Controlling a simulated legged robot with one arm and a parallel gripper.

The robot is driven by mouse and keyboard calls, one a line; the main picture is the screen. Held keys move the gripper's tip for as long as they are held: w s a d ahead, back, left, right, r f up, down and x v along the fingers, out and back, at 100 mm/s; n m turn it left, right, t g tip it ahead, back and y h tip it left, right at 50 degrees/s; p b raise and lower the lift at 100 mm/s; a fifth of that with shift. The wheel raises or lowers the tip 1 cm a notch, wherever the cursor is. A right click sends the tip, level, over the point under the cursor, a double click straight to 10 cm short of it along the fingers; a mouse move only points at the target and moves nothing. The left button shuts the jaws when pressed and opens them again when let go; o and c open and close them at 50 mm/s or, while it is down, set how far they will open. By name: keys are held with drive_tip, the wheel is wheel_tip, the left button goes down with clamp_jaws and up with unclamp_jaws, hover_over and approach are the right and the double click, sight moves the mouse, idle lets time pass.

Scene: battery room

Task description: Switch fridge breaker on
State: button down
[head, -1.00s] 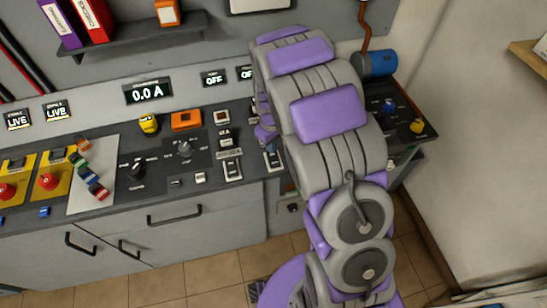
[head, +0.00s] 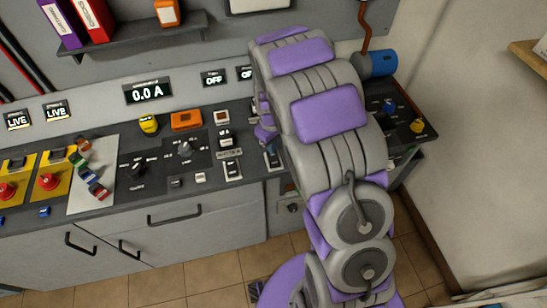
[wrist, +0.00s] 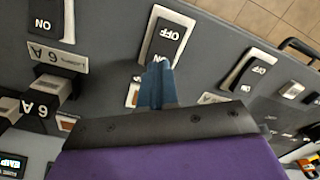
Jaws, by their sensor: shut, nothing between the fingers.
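In the wrist view, my gripper (wrist: 157,84) is shut and empty. Its blue fingertips are at the near end of a black rocker switch (wrist: 167,42) in a white frame, marked OFF and ON. I cannot tell whether they touch it. A small label beside this switch is partly hidden by the fingers, so I cannot read its name. A similar rocker (wrist: 251,73) is on the right, and another (wrist: 46,18) is on the left. In the head view, the rockers (head: 232,169) are on the dark counter, and my arm hides most of the gripper.
The grey counter panel (head: 111,150) also carries knobs, red emergency buttons (head: 48,182) and an orange block (head: 186,120). Wall displays read 0.0 A (head: 148,91) and OFF (head: 214,78). Tiled floor is in front.

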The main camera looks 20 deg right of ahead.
drive_tip(key=shift+f, duration=0.9)
idle(0.6)
drive_tip(key=shift+r, duration=0.1)
drive_tip(key=shift+r+p, duration=1.35)
drive_tip(key=shift+r, duration=2.1)
